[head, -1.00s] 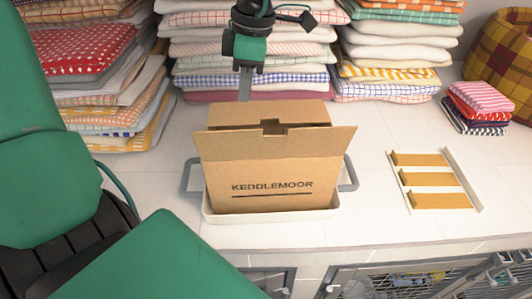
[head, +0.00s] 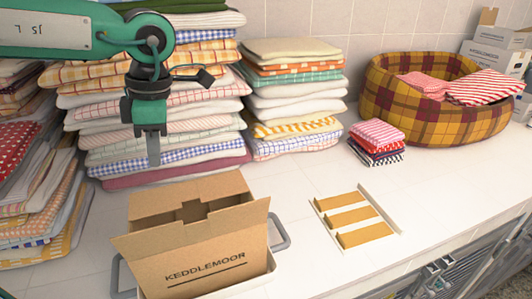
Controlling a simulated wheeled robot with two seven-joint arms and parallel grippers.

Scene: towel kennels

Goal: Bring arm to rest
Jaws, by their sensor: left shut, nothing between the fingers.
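My left gripper (head: 153,150) hangs straight down with its fingers shut and empty. Its arm comes in from the upper left. In the picture it is above and behind the open cardboard box (head: 205,262), in front of the folded towel stacks. The box is marked KEDDLEMOOR and sits in a white tray with grey handles (head: 281,235). My right gripper is not in view.
Tall stacks of folded towels (head: 190,100) line the wall. A plaid basket (head: 440,110) holding towels stands at the back right, with a small towel pile (head: 377,140) beside it. Bare counter (head: 440,185) lies to the right.

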